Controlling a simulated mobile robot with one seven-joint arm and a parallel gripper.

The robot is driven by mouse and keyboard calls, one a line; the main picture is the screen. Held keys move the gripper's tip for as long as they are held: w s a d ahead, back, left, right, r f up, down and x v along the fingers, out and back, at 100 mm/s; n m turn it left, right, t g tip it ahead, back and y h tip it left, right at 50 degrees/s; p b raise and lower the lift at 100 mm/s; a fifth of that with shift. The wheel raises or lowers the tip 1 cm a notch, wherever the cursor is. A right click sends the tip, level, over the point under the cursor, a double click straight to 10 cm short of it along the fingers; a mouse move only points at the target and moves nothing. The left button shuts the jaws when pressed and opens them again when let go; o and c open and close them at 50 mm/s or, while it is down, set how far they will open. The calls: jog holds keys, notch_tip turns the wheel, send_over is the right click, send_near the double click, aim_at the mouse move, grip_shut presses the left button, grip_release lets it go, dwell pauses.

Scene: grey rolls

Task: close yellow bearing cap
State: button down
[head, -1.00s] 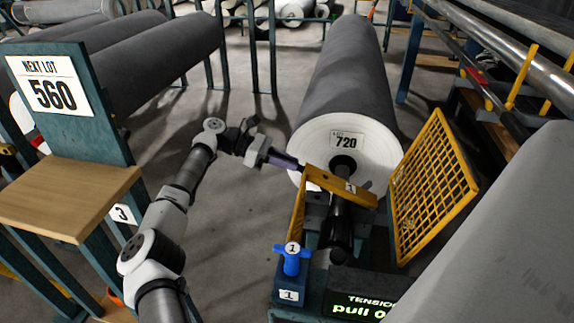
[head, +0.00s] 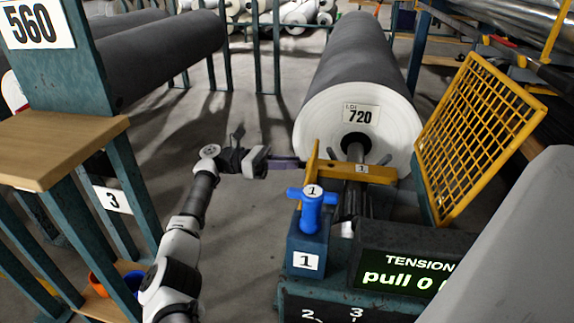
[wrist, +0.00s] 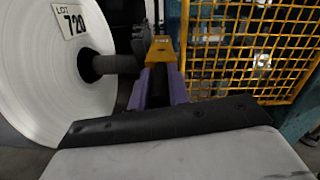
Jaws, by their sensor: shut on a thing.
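The yellow bearing cap (head: 365,174), a bar marked 1, lies nearly level across the dark shaft in front of the lot 720 roll (head: 341,124) in the head view. My gripper (head: 299,163) reaches its left end from the left, partly hidden by a yellow upright plate (head: 312,160). In the wrist view the cap (wrist: 160,52) sits at the tips of my two purple fingers (wrist: 158,82), which are shut on it. I cannot tell whether the cap is fully seated. The blue T-handle (head: 312,199) marked 1 stands on a teal post in front.
A yellow mesh guard (head: 478,135) stands open to the right. A tension display (head: 412,272) reading "pull 0" is at the front right. A wooden-topped stand (head: 60,145) is at the left.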

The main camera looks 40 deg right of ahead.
jog(key=shift+f, duration=0.3)
jog(key=c, duration=1.5)
grip_release()
jog(key=shift+a, duration=0.1)
jog(key=shift+o, duration=0.9)
jog(key=b+v, duration=0.1)
jog(key=v, duration=0.6)
jog(key=shift+w, duration=0.25)
jog(key=shift+a, duration=0.1)
